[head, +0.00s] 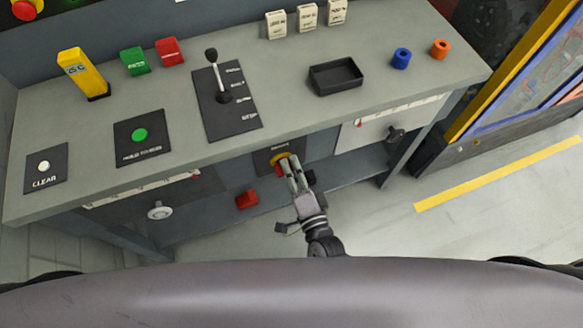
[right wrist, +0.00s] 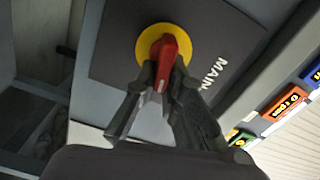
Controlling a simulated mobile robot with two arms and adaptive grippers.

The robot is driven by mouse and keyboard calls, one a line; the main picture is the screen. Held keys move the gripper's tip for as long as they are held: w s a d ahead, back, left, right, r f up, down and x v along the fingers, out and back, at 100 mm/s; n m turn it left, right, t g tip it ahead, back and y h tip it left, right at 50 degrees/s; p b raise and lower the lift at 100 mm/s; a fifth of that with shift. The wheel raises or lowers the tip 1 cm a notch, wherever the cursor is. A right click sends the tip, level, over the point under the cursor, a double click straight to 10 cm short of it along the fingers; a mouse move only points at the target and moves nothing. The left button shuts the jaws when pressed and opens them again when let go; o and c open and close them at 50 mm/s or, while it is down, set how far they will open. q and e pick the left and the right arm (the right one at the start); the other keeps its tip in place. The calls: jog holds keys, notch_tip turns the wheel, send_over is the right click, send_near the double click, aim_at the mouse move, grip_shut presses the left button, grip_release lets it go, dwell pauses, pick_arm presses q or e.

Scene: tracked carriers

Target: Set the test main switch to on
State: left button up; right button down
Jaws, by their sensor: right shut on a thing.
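The main switch is a red handle (right wrist: 166,58) on a round yellow disc (right wrist: 149,38), on a dark plate (right wrist: 112,55) lettered "MAIN" in the right wrist view. In the head view its yellow disc (head: 278,157) shows on the front of the bench, below the top's edge. My right gripper (head: 287,170) is at the switch, its fingers on either side of the red handle; in the right wrist view the gripper (right wrist: 163,82) is shut on it. Part of the handle is hidden between the fingers. No on or off marks are readable. My left gripper is not in view.
The bench top (head: 290,120) carries a lever (head: 217,75), a black tray (head: 335,77), a green button (head: 139,135) and several coloured blocks. A red block (head: 246,198) and a round grey knob (head: 160,211) are left of the switch; a dark knob (head: 396,134) is right.

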jog(key=shift+f+m+b, duration=0.25)
jog(key=shift+m+b, duration=0.2)
jog(key=shift+m, duration=0.65)
jog(key=c, duration=1.7)
grip_release()
jog(key=shift+s, duration=0.1)
jog(key=v, duration=1.2)
jog(key=shift+r, duration=0.1)
